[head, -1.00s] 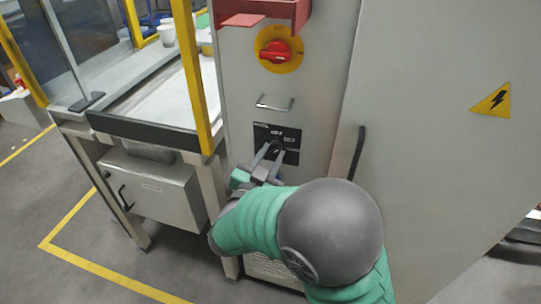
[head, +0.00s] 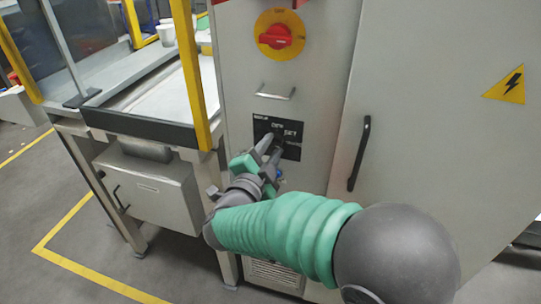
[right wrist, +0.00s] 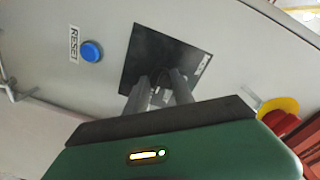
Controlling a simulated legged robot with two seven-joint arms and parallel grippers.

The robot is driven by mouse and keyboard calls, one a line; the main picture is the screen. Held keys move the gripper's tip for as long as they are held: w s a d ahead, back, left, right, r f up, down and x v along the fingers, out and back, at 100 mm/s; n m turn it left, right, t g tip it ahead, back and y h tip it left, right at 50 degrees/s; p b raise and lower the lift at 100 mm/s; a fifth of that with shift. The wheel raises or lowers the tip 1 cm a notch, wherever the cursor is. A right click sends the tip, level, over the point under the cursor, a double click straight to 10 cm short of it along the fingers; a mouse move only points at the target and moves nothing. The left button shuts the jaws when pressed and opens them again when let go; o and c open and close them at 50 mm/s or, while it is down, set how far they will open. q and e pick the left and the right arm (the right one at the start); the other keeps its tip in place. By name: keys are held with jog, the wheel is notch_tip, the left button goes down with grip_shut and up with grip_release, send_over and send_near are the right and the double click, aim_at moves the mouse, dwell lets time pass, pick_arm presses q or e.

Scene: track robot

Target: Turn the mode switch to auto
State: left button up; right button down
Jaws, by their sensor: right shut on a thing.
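The mode switch's black plate (head: 294,128) is on the grey cabinet front, below a small metal handle, with white lettering partly readable. In the right wrist view the plate (right wrist: 180,50) is dark and tilted. My right gripper (head: 270,148) reaches the plate with both fingertips at its middle. The right wrist view shows my right gripper's fingers (right wrist: 158,88) close together at the plate, shut on the switch knob. The knob is mostly hidden between the fingers, so its pointing direction cannot be told. My left gripper is not in view.
A red rotary switch on a yellow disc (head: 279,36) is above the plate. A blue RESET button (right wrist: 91,51) is beside the plate in the right wrist view. A black door handle (head: 359,153) stands to the right. A yellow post (head: 194,80) is at left.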

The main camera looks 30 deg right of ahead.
jog(key=shift+r+m+b, duration=0.15)
jog(key=shift+m+b, duration=0.45)
jog(key=shift+m, duration=0.2)
jog(key=c, duration=1.5)
grip_release()
jog(key=o, duration=0.4)
jog(key=shift+w+d+f, duration=0.15)
jog(key=shift+w+f, duration=0.05)
